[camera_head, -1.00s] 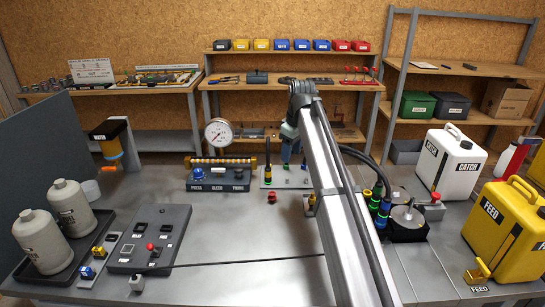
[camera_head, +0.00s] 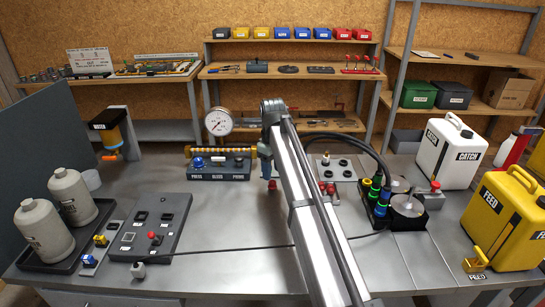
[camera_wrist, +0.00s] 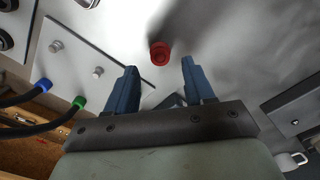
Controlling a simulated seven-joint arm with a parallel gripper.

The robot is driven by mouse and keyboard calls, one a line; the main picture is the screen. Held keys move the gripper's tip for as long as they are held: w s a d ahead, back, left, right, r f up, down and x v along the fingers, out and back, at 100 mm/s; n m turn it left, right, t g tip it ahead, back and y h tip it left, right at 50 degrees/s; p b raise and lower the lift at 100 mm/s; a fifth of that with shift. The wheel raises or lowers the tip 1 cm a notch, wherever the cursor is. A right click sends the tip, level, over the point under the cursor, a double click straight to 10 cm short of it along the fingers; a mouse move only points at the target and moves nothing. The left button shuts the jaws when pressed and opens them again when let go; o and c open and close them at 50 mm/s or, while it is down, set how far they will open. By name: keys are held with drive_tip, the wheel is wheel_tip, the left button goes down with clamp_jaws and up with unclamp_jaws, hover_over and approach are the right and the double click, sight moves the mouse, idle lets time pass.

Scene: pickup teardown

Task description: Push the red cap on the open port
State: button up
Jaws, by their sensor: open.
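The small red cap (camera_wrist: 160,52) stands on the bench in the wrist view, centred just ahead of the gap between my fingertips. In the head view the red cap (camera_head: 271,185) shows just below my gripper (camera_head: 267,172). My gripper (camera_wrist: 160,66) is open and empty, with one blue finger on each side of the gap. The light port plate (camera_wrist: 85,62) is at left in the wrist view, with silver fittings and blue and green hose ends by it. Which port is open I cannot tell; my arm hides much of that area in the head view.
The gauge block (camera_head: 220,172) is left of my gripper. A plate with dark round fittings (camera_head: 335,168), red-topped fittings (camera_head: 327,188) and banded hose connectors (camera_head: 378,192) are to the right. A cable crosses the front bench.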

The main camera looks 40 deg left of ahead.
sight(273, 182)
drive_tip(key=shift+f, duration=2.6)
clamp_jaws()
drive_tip(key=shift+r, duration=1.1)
drive_tip(key=shift+r, duration=1.95)
